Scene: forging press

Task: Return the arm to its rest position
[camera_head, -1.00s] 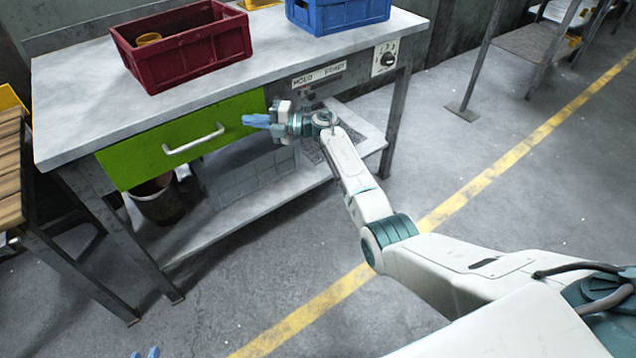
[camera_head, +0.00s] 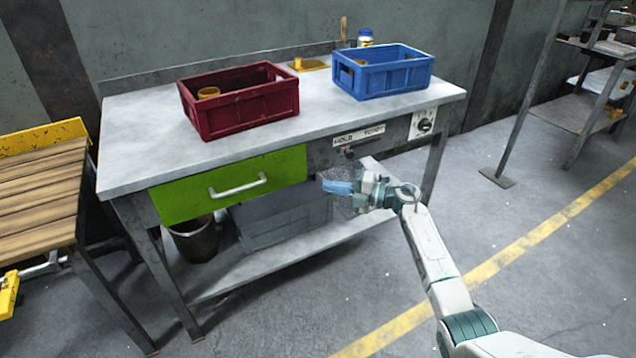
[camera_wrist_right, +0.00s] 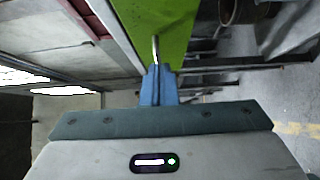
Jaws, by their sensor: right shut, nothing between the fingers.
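My right arm reaches in from the lower right of the head view. Its right gripper (camera_head: 338,187) has blue fingers, shut and empty, pointing left in front of the workbench. In the right wrist view the blue fingers (camera_wrist_right: 158,86) are together, with the green drawer (camera_wrist_right: 160,25) beyond them and its handle (camera_wrist_right: 155,48) lined up past the tips. I cannot tell the gap there. In the head view the green drawer (camera_head: 185,200) looks closed, and the gripper is to the right of its handle (camera_head: 238,187). My left gripper is not in view.
The workbench (camera_head: 150,150) carries a red crate (camera_head: 240,112) with a yellow item inside and a blue crate (camera_head: 385,80). A bucket (camera_head: 195,242) stands beneath. A wooden-slat table (camera_head: 40,190) is at left. Open floor (camera_head: 480,230) lies to the right.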

